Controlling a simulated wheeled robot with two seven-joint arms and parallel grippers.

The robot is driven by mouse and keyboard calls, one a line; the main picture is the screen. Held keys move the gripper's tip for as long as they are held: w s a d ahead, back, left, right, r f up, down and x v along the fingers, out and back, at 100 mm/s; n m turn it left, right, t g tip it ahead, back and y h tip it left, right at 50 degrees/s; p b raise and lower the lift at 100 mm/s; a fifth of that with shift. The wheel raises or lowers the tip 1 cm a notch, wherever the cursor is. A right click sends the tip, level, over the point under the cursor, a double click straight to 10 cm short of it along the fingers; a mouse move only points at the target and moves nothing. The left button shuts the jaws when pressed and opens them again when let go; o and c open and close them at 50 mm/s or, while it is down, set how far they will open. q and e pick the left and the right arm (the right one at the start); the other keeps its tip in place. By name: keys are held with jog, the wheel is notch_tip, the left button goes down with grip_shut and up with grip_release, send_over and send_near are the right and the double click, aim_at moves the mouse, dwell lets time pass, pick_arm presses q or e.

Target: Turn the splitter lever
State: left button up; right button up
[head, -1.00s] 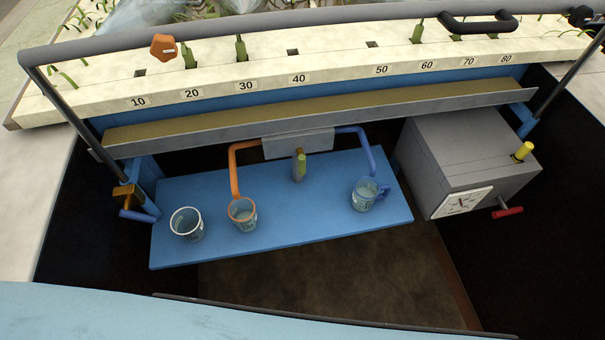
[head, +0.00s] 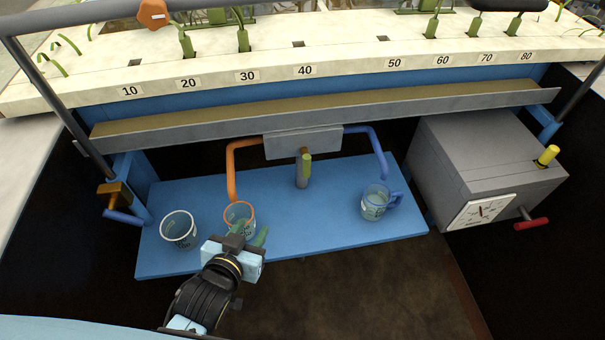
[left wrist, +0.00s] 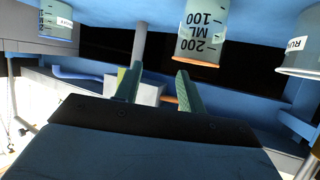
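The splitter (head: 303,142) is a grey box under the trough, with an orange pipe (head: 231,172) on its left and a blue pipe (head: 381,155) on its right. A short yellow-green lever (head: 306,163) stands in front of it, above a grey post (head: 302,182). My left gripper (head: 250,231) is in front of the shelf, left of the lever and apart from it, near the orange-rimmed cup (head: 239,214). In the left wrist view its two green fingers (left wrist: 158,70) are spread with nothing held. The lever shows there upside down, beyond the left finger. My right gripper is out of view.
A grey box with a dial (head: 482,208) and red handle is at right. A brass valve (head: 114,194) with a blue handle is at left.

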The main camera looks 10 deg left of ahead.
aim_at(305, 166)
pick_arm(q)
jog(key=w+d+r+m+t+h, duration=0.2)
jog(key=d+r+t+h, duration=0.15)
jog(key=d+r, duration=0.2)
jog(key=shift+t, duration=0.45)
jog(key=x, duration=0.3)
jog(key=b+x, duration=0.1)
jog(key=x, duration=0.3)
jog(key=b+x, duration=0.1)
jog(key=x, duration=0.3)
jog(key=shift+w+d+f, duration=0.1)
jog(key=shift+w+f, duration=0.1)
jog(key=shift+f, duration=0.05)
jog(key=shift+w+d+b, duration=0.2)
jog(key=shift+w+b, duration=0.15)
jog(key=shift+w, duration=0.3)
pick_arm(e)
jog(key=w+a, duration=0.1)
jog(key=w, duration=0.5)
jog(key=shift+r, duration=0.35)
pick_arm(q)
jog(key=shift+c, duration=0.3)
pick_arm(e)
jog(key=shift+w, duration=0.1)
pick_arm(q)
jog(key=shift+n, duration=0.3)
grip_shut()
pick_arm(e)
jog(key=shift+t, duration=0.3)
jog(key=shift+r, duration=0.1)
